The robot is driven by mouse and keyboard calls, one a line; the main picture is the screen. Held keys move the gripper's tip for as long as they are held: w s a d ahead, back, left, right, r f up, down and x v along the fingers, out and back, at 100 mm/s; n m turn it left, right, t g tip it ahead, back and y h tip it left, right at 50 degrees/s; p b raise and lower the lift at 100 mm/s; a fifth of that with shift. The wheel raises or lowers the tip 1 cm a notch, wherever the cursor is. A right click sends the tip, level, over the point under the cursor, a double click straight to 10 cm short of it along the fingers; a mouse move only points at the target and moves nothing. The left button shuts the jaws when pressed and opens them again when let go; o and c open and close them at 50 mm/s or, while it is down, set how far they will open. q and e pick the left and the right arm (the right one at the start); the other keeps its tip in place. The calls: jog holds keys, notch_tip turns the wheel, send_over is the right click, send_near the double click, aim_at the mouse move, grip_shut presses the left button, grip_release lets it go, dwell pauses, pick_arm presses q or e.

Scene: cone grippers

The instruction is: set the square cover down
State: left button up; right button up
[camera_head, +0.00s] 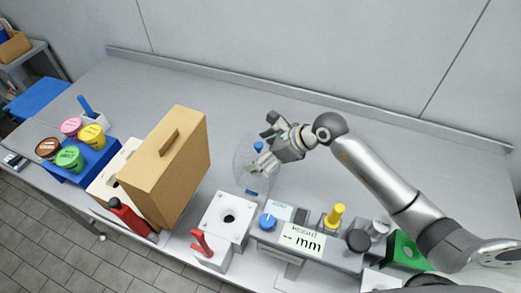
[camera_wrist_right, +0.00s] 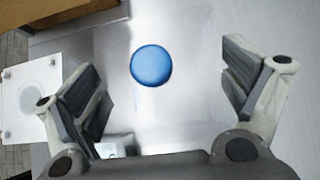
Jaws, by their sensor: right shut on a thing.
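The clear square cover (camera_head: 243,163) is see-through and faint in the head view, beside the tan case, with a blue knob (camera_head: 258,147). In the right wrist view the round blue knob (camera_wrist_right: 151,66) sits between my fingers, and the clear walls barely show. My right gripper (camera_head: 264,163) is over the table with its fingers spread wide, shut on the cover. The wrist view shows the same right gripper (camera_wrist_right: 163,88) with a finger at each side. I cannot tell whether the cover touches the table. My left gripper is not in view.
The tan case (camera_head: 182,165) stands close on the left. A white block with a dark hole (camera_head: 229,217) and a gauge labelled mm (camera_head: 302,241) stand in front. A blue rack (camera_head: 85,160) with coloured lids is farther left. The back of the table is clear.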

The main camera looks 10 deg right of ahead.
jog(key=shift+f+b, duration=0.25)
jog(key=shift+b, duration=0.05)
jog(key=o, duration=0.7)
jog(key=shift+r, duration=0.1)
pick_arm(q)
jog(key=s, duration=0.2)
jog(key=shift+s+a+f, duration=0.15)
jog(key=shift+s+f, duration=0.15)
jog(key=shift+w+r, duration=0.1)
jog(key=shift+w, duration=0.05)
pick_arm(e)
jog(key=shift+r, duration=0.1)
jog(key=shift+r+p, duration=0.2)
jog(key=shift+p, duration=0.15)
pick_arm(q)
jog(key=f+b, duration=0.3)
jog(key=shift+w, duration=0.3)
pick_arm(e)
jog(key=v, duration=1.2)
jog(key=shift+f, duration=0.1)
